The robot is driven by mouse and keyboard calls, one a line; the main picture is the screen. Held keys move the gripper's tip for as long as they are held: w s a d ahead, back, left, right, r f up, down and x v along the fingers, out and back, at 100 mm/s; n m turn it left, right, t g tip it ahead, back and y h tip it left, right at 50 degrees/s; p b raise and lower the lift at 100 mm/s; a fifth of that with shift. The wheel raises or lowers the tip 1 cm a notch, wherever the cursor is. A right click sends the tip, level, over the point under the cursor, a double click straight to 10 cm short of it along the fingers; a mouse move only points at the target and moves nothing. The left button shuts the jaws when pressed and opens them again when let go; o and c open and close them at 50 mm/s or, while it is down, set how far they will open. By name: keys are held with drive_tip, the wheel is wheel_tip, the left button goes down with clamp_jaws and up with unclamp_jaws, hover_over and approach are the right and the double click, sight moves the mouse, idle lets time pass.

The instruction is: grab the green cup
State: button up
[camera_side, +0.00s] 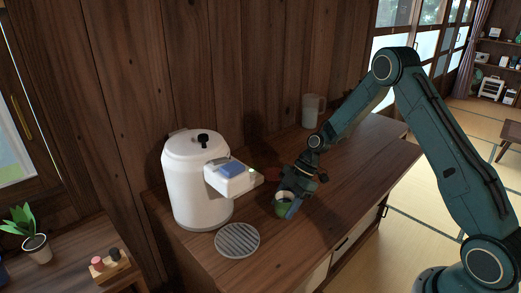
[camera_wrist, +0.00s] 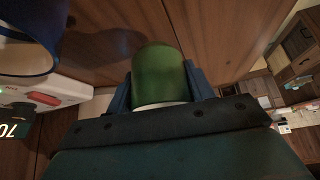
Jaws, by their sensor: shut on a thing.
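The green cup (camera_side: 281,209) stands upright or nearly so at the wooden counter, near its front edge, in the side view. Its pale inside shows at the top. My gripper (camera_side: 290,205) is shut on it, with a blue finger on its near side. In the wrist view the green cup (camera_wrist: 160,75) sits between the two blue fingers of my gripper (camera_wrist: 160,88), one on each side. Whether the cup's base touches the counter I cannot tell.
A white water dispenser (camera_side: 190,185) stands left of the cup, with a round slatted grate (camera_side: 237,240) in front of it. A pale pitcher (camera_side: 313,108) stands at the back by the wall. The counter (camera_side: 375,160) is clear to the right.

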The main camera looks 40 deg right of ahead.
drive_tip(key=shift+s+d, duration=0.15)
drive_tip(key=shift+d, duration=0.7)
drive_tip(key=shift+d, duration=0.15)
idle(0.3)
